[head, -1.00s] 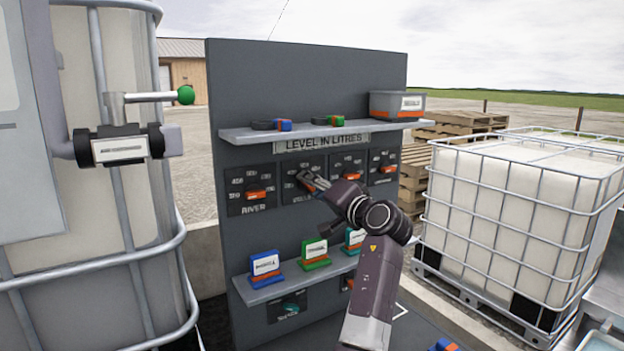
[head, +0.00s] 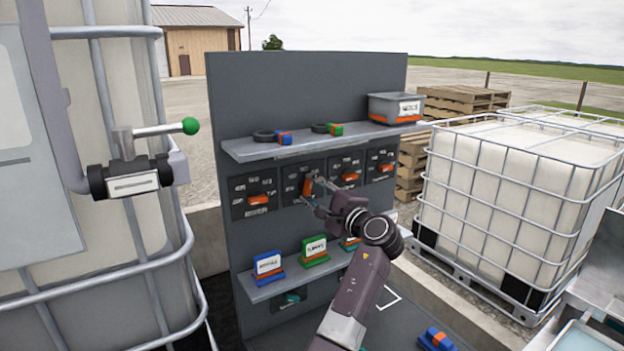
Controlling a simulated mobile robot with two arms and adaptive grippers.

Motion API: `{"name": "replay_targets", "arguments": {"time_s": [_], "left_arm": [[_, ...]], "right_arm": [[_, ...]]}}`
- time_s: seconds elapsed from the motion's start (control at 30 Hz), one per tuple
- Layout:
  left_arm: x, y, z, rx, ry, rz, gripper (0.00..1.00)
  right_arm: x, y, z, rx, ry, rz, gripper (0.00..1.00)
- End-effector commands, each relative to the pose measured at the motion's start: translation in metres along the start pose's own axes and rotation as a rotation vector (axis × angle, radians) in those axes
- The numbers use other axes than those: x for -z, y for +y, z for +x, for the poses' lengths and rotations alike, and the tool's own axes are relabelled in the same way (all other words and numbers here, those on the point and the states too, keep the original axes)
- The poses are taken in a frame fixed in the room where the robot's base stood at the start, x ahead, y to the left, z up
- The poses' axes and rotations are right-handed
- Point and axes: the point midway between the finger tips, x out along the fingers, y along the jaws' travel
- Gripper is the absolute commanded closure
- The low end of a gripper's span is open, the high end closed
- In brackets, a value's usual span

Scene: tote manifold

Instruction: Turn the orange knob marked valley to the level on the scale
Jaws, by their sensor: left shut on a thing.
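The orange knob (head: 307,186) is on the second dial from the left on the grey panel. It stands nearly upright; its marking is hidden or too blurred to read. My left gripper (head: 314,193) reaches it from the lower right and is shut on it, with a finger on either side. The scale plate (head: 293,186) around the knob shows white figures too small to read, and the gripper covers its lower right part. My right gripper is not in view.
Other orange knobs sit on neighbouring dials, left (head: 257,199) and right (head: 350,176). A shelf (head: 240,150) juts out above the dials. A lower shelf (head: 262,292) carries upright labelled blocks. A green-tipped lever (head: 190,126) stands out at the left.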

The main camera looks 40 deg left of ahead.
Motion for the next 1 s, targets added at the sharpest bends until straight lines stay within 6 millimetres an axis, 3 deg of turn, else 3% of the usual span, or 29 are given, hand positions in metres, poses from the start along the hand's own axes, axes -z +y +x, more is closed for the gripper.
{"name": "replay_targets", "arguments": {"time_s": [0.03,0.3,0.6,1.0], "left_arm": [[-0.001,-0.004,0.0,0.0,0.002,0.048,0.91],[0.0,-0.001,0.0,0.001,0.002,0.268,0.91],[0.001,0.002,-0.001,-0.001,0.003,0.424,0.91],[0.001,0.004,-0.001,-0.002,0.003,0.48,0.91]], "right_arm": [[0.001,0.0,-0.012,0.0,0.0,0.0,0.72],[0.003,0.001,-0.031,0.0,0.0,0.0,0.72],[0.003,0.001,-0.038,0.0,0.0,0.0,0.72],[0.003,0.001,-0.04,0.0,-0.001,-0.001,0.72]]}}
